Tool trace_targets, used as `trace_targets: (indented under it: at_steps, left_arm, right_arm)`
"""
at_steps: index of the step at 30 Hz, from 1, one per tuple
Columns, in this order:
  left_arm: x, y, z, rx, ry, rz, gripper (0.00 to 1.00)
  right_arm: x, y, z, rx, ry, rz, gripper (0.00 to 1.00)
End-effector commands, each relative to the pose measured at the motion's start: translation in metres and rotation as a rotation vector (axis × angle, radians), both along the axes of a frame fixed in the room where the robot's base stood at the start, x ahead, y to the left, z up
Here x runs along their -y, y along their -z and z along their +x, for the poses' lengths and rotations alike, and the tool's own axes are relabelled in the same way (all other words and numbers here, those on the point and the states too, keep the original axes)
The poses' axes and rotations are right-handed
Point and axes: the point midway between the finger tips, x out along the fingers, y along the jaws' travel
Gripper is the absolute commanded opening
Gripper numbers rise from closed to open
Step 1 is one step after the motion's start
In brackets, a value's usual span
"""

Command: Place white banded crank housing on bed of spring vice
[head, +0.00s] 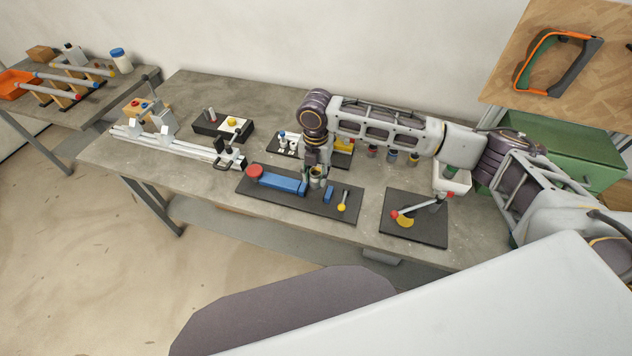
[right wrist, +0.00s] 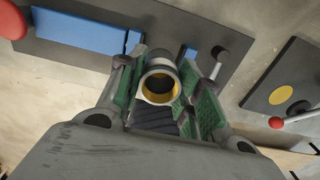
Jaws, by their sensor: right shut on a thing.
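The white banded crank housing (head: 317,180) is a short hollow cylinder with a yellow ring inside its open end. It also shows in the right wrist view (right wrist: 160,82). My right gripper (head: 316,173) is shut on it, with green-padded fingers on both sides. The spring vice (head: 258,191) is a dark plate with a red knob, a long blue block, a small blue block and a yellow-knobbed lever. The housing is over the gap between the two blue blocks. I cannot tell whether it touches the bed. My left gripper is out of view.
A dark plate (head: 428,234) with a yellow sector and red-knobbed lever lies to the right. A white rail fixture (head: 175,147) and a black box (head: 209,127) stand to the left. Small parts and a yellow block stand behind my gripper. The front left table is clear.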

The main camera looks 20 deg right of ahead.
Motion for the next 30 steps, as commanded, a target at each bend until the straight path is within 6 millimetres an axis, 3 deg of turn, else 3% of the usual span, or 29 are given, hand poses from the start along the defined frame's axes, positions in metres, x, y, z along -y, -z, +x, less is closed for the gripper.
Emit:
trace_targets:
  at_steps: [12, 26, 27, 30]
  left_arm:
    - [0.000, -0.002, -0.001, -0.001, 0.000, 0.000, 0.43]
    - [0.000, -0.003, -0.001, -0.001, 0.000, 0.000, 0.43]
    - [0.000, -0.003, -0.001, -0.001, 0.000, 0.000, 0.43]
    - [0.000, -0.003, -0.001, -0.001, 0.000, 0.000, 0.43]
  right_arm:
    - [0.000, 0.043, 0.000, -0.001, -0.001, 0.001, 0.08]
    - [0.000, 0.047, -0.001, -0.001, -0.001, 0.001, 0.08]
    - [0.000, 0.047, -0.001, 0.000, -0.001, 0.000, 0.37]
    - [0.000, 0.047, -0.001, 0.000, -0.001, 0.000, 0.50]
